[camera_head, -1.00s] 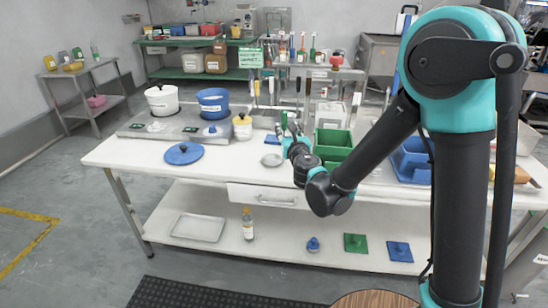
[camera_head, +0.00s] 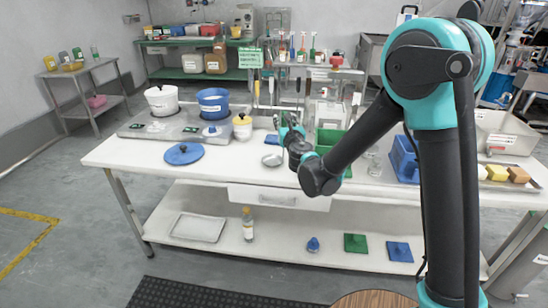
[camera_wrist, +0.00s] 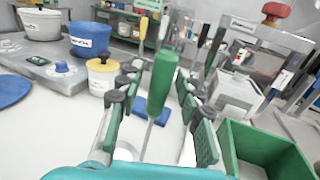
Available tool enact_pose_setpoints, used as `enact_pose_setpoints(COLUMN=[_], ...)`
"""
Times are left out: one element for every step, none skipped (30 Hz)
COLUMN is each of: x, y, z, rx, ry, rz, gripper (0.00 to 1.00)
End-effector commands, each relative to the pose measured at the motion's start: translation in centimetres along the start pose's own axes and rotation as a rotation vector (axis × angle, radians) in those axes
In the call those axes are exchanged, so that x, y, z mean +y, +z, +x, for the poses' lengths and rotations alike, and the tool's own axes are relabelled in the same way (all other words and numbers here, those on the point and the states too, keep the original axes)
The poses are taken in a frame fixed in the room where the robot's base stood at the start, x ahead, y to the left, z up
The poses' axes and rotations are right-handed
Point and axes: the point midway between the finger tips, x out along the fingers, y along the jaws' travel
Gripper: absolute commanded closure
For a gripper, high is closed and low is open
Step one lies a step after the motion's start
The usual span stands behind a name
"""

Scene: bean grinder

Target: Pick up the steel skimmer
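In the wrist view a tool with a green handle (camera_wrist: 164,82) and a thin steel shaft stands roughly upright between my fingers. Its lower end is hidden, so I cannot tell whether it is the steel skimmer. My gripper (camera_wrist: 158,100) is open, with one finger on each side of the handle and visible gaps between. In the head view my gripper (camera_head: 287,126) is over the back middle of the white table (camera_head: 225,165). Several long-handled utensils (camera_head: 271,90) show behind it; their heads are too small to tell.
A green bin (camera_wrist: 262,150) stands close to the right of my gripper. A yellow-lidded jar (camera_wrist: 101,75) and blue pot (camera_wrist: 91,38) are to the left. A blue pad (camera_wrist: 140,107) lies beyond the fingers. A small round metal dish (camera_head: 272,160) lies on the table's near side.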

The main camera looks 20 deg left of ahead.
Motion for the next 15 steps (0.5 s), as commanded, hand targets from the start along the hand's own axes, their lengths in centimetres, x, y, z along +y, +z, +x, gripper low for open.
enact_pose_setpoints(x=[0.01, 0.01, 0.01, 0.01, 0.01, 0.01, 0.01, 0.01, 0.01, 0.01, 0.01, 0.01, 0.01, 0.01, 0.01], y=[0.00, 0.00, 0.00, 0.00, 0.00, 0.00, 0.00, 0.01, 0.00, 0.00, 0.01, 0.02, 0.02, 0.02, 0.02], z=[-0.01, -0.01, -0.02, -0.02, -0.02, -0.02, -0.02, -0.03, -0.03, -0.03, -0.03, -0.03, -0.03, -0.03, -0.03], rx=[0.000, 0.000, 0.000, 0.000, 0.000, 0.000, 0.000, 0.000, 0.000, 0.000, 0.000, 0.000, 0.000, 0.000, 0.000], ry=[0.000, 0.000, 0.000, 0.000, 0.000, 0.000, 0.000, 0.000, 0.000, 0.000, 0.000, 0.000, 0.000, 0.000, 0.000], rz=[0.000, 0.000, 0.000, 0.000, 0.000, 0.000, 0.000, 0.000, 0.000, 0.000, 0.000, 0.000, 0.000, 0.000, 0.000], gripper=[0.74, 0.78, 0.83, 0.86, 0.90, 0.95, 0.99, 1.00, 1.00, 1.00, 1.00, 1.00, 1.00, 1.00, 1.00])
